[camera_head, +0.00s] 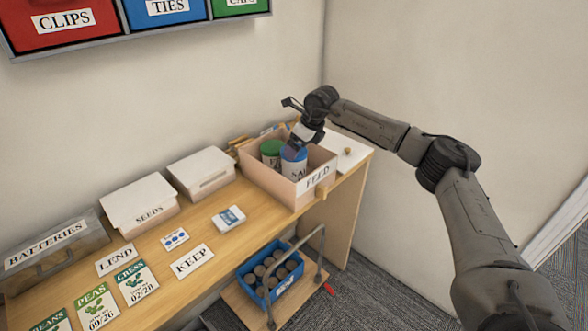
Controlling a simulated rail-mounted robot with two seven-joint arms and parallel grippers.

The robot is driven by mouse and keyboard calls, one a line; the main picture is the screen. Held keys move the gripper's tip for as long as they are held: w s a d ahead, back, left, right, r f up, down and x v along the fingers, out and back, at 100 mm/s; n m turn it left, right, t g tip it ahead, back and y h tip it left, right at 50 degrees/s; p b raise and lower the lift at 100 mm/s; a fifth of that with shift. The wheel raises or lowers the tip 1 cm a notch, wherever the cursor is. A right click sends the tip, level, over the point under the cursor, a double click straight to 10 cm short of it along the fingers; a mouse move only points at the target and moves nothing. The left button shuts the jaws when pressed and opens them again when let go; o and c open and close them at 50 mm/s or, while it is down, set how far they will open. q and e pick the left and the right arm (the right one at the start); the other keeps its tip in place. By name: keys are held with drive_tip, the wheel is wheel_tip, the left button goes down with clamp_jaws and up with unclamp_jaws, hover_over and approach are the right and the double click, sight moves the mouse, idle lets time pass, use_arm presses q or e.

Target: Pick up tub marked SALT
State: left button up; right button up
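The tub with a blue lid (294,168) stands in the pink box (268,190) marked FEED, at the right end of the bench. The letters "SA" show on its white label; the rest is hidden. A green-lidded tub (271,151) stands to its left in the same box. My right gripper (294,146) comes in from the right and points down at the blue lid. Its fingertips are small and dark against the lid, so I cannot tell whether they are open or touch it. My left gripper is not in view.
White boxes, one marked SEEDS (142,207), stand along the wall. Seed packets, a KEEP card (192,261) and a LEND card (117,260) lie on the bench. A blue crate (289,289) sits on a cart below. Wall bins hang at upper left.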

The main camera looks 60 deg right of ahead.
sight(294, 166)
drive_tip(key=shift+b+x, duration=0.3)
drive_tip(key=shift+x, duration=0.6)
drive_tip(key=b+x, duration=0.1)
drive_tip(key=x, duration=0.2)
drive_tip(key=shift+w+f, duration=0.2)
drive_tip(key=shift+f, duration=0.05)
drive_tip(key=shift+d, duration=0.1)
drive_tip(key=shift+c, duration=0.4)
drive_tip(key=c, duration=1.3)
drive_tip(key=shift+r, duration=0.1)
